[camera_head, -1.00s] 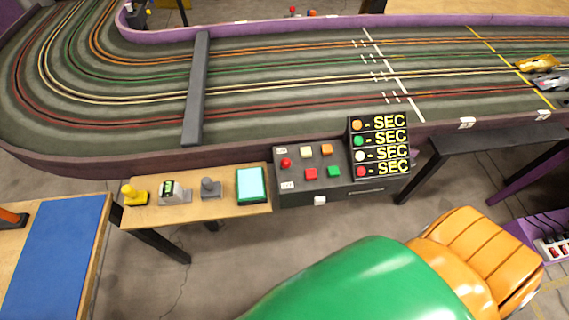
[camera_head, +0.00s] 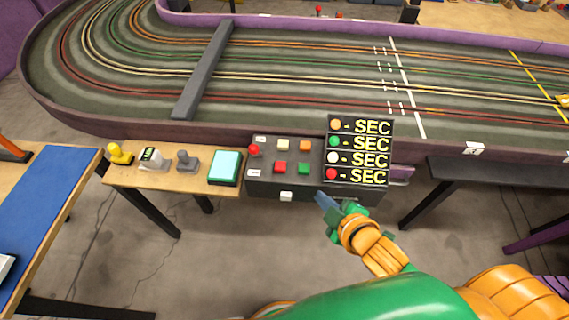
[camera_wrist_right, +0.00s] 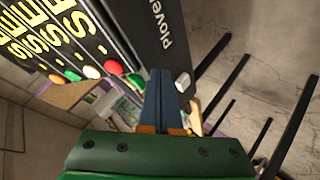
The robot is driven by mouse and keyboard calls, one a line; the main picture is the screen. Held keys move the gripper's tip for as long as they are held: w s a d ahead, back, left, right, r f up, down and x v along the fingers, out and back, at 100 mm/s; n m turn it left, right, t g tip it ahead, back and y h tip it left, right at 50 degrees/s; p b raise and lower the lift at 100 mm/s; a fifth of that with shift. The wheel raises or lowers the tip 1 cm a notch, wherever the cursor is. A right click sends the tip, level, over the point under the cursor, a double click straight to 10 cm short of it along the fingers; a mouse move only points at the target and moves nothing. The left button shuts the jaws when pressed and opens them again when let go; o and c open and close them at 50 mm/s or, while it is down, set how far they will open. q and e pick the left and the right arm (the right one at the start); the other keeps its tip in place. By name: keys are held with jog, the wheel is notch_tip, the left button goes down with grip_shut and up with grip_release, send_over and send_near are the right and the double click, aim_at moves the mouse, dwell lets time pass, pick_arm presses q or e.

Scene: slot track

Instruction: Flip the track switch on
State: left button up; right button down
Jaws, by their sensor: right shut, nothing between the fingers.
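A dark control box (camera_head: 312,188) stands at the near edge of the slot track (camera_head: 300,65). A red-knobbed lever (camera_head: 254,150) rises at its left, between two small white labels too small to read; it looks like the track switch. A white block (camera_head: 286,196) sits on the box's front face and also shows in the right wrist view (camera_wrist_right: 182,80). My right gripper (camera_head: 322,198) is shut and empty, in front of the box, below the display and right of the lever. In the right wrist view its blue fingers (camera_wrist_right: 160,74) point toward the box's dark face. My left gripper is out of view.
Red, white, orange and green buttons (camera_head: 281,167) sit right of the lever. A display (camera_head: 357,152) with "SEC" rows stands at the box's right. The floor in front is clear.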

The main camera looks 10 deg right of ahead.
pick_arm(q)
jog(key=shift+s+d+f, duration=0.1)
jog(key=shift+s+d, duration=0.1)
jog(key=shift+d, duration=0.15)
pick_arm(e)
jog(key=s+a+r+n+t+y, duration=0.2)
jog(key=a+r+n+y, duration=0.5)
jog(key=r+n, duration=0.2)
jog(key=shift+s+a+r+n, duration=0.15)
jog(key=shift+r+n, duration=0.2)
jog(key=shift+n, duration=0.45)
pick_arm(q)
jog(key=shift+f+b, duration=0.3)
jog(key=shift+b, duration=0.05)
pick_arm(e)
send_near(255, 152)
jog(key=shift+s+a+x, duration=0.1)
jog(key=shift+a+x, duration=0.05)
jog(key=shift+x, duration=1)
jog(key=shift+s+a+x, duration=0.1)
jog(key=shift+a+x, duration=0.05)
jog(key=shift+x, duration=0.95)
jog(key=shift+s+a+x, duration=0.1)
jog(key=shift+x, duration=1.05)
jog(key=shift+r, duration=0.1)
